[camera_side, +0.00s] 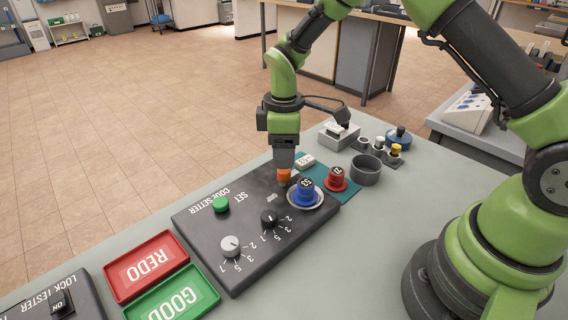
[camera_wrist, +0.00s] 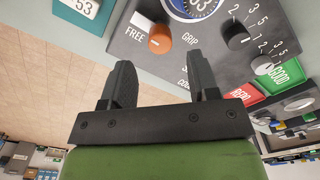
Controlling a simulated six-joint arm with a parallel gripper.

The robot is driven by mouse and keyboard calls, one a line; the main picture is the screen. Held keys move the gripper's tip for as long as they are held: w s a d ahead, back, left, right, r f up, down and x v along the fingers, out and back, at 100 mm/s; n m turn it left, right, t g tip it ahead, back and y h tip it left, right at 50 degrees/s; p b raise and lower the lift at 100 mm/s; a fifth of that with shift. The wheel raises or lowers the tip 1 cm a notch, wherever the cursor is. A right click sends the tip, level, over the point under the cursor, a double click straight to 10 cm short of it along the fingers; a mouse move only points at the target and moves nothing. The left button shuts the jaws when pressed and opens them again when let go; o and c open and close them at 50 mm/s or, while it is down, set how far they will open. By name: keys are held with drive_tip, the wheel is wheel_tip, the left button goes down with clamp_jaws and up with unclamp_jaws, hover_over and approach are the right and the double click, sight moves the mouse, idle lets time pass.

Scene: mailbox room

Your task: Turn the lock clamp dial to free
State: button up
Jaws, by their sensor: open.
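The orange clamp dial (camera_wrist: 161,39) sits on the dark code setter panel (camera_wrist: 125,50), between the words FREE on its left and GRIP on its right. A small white mark shows on the dial's lower left side; I cannot tell exactly which word it points to. In the side view the orange dial (camera_side: 284,176) is right below my gripper (camera_side: 285,168), partly hidden by it. In the wrist view my gripper (camera_wrist: 160,62) is open and empty, and the dial appears beyond the fingertips, between their lines. A blue lock (camera_side: 305,190) numbered 53 sits in a round holder beside the dial.
The panel also bears a black knob (camera_side: 269,217), a grey knob (camera_side: 230,246) and a green button (camera_side: 221,204). A red lock (camera_side: 337,177) stands on a teal mat beside a dark cup (camera_side: 366,170). Red REDO (camera_side: 160,244) and green GOOD (camera_side: 212,293) trays lie near the panel.

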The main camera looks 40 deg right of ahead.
wheel_tip(320, 180, up, 5)
idle(0.4)
drive_tip(key=s+r+m+t+y, duration=0.1)
drive_tip(key=s+r+m+t, duration=0.2)
drive_tip(key=r, duration=0.4)
drive_tip(key=s+r+m, duration=0.3)
drive_tip(key=s+r, duration=0.2)
drive_tip(key=r, duration=0.1)
drive_tip(key=s+r+m+t, duration=0.1)
drive_tip(key=s+m+t, duration=0.1)
drive_tip(key=s, duration=0.5)
drive_tip(key=s+r+m+t+y, duration=0.1)
drive_tip(key=s+r+m+t, duration=0.1)
drive_tip(key=s+m, duration=0.3)
drive_tip(key=shift+s+d+r, duration=0.15)
drive_tip(key=shift+s+r, duration=0.15)
drive_tip(key=shift+s, duration=0.8)
drive_tip(key=shift+w, duration=0.15)
drive_tip(key=shift+c, duration=0.2)
